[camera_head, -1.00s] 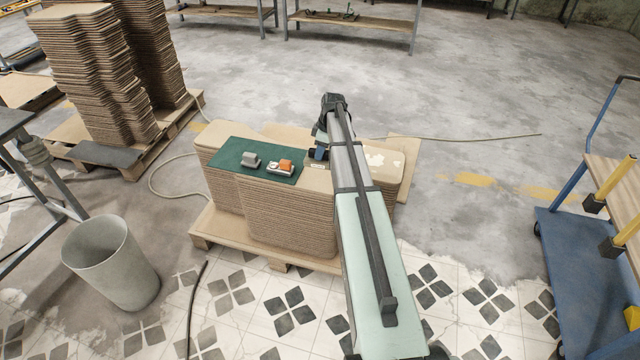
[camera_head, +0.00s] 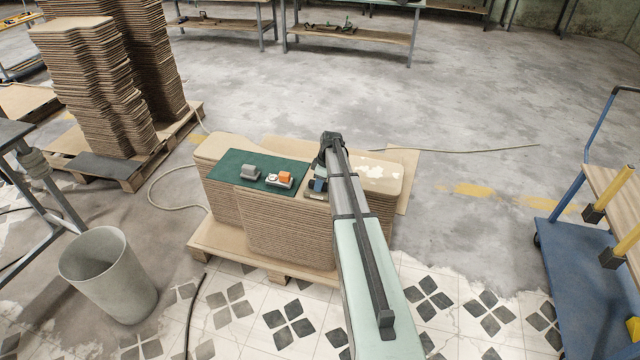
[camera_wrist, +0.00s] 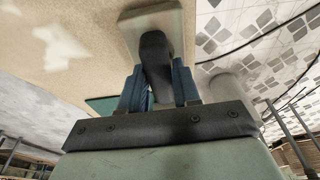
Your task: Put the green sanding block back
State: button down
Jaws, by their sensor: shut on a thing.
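My gripper (camera_head: 318,185) is at the right part of the board stack, just right of the green mat (camera_head: 232,166). In the wrist view its two blue fingers (camera_wrist: 160,80) are shut on the dark handle of a sanding block (camera_wrist: 135,28). The block's base looks pale grey-beige there, so I cannot make out green on it. In the head view my arm hides most of the block. A grey block (camera_head: 250,172) and an orange-and-white block (camera_head: 281,179) sit on the mat, left of my gripper.
The stack of curved boards (camera_head: 290,232) stands on a wooden pallet (camera_head: 215,245). Its top has pale patches (camera_head: 378,170) on the right. A grey bin (camera_head: 105,275) stands front left, and a blue cart (camera_head: 580,270) stands right.

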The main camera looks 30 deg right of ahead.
jog(key=shift+f, duration=0.3)
jog(key=c, duration=0.8)
grip_release()
notch_tip(320, 180, up, 12)
jog(key=s+d, duration=0.2)
jog(key=s+a+f+m+g, duration=0.2)
jog(key=s+a+f, duration=0.85)
jog(key=f, duration=0.25)
jog(key=s+a+f+m+g, duration=0.2)
jog(key=s+a+f+m, duration=0.1)
jog(key=s+a+f, duration=0.9)
jog(key=s+a+f+m+g, duration=0.1)
jog(key=s+a+f, duration=0.1)
jog(key=s, duration=0.8)
jog(key=s+a+f+m+g+h, duration=0.1)
jog(key=s+f, duration=0.4)
jog(key=s, duration=0.5)
jog(key=s+a+f+m+g, duration=0.2)
jog(key=s+a, duration=0.3)
jog(key=s, duration=0.5)
jog(key=shift+s+a+f+h, duration=0.25)
jog(key=shift+f+h, duration=0.05)
jog(key=shift+f, duration=0.45)
